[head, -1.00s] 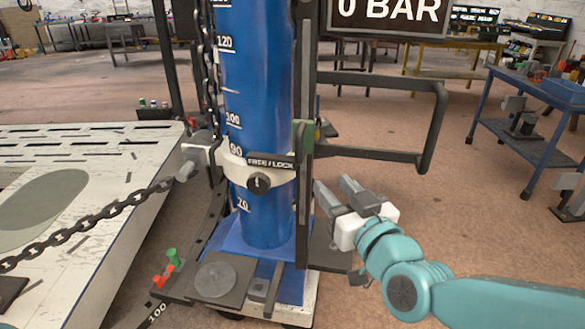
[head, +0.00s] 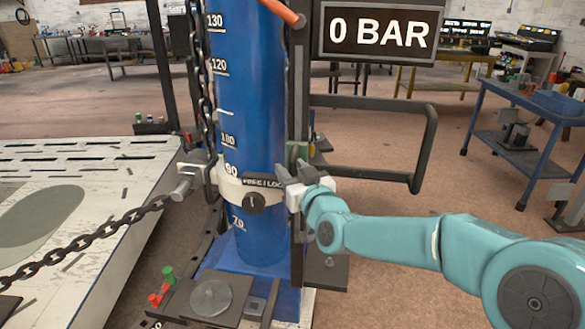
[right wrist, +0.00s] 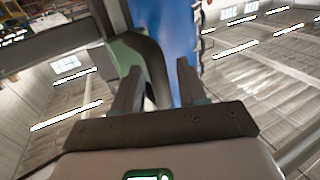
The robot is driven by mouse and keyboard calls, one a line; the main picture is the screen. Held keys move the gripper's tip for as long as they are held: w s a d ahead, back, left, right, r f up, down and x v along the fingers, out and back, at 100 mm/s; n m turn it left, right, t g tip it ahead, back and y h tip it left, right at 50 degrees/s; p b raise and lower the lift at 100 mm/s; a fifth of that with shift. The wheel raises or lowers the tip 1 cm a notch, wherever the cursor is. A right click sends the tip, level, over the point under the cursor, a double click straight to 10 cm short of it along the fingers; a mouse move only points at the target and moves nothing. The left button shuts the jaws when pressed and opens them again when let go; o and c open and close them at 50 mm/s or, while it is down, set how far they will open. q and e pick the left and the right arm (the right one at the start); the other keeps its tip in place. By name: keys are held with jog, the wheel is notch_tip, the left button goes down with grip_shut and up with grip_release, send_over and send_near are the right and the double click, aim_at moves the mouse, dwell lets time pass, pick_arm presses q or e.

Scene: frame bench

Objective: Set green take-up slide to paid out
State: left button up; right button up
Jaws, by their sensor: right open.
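The green take-up slide (head: 297,151) sits on the dark upright rail at the right side of the blue column (head: 255,110). Part of it is hidden behind my right gripper (head: 287,169). My right gripper is open, with its fingertips just below the slide and near the FREE/LOCK plate. In the right wrist view, a green part (right wrist: 128,52) and a dark curved piece stand just beyond the two spread fingers (right wrist: 159,78). Whether a finger touches the slide I cannot tell. My left gripper is not in view.
A white collar with a black knob (head: 254,202) wraps the column. A dark handle frame (head: 425,150) juts out to the right. A chain (head: 95,240) runs left over the white frame bench (head: 110,215). A 0 BAR display (head: 378,32) hangs above.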

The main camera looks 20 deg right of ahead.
jog(key=shift+w, duration=0.1)
grip_shut()
notch_tip(320, 180, up, 21)
jog(key=p, duration=1.2)
grip_release()
jog(key=shift+f, duration=0.1)
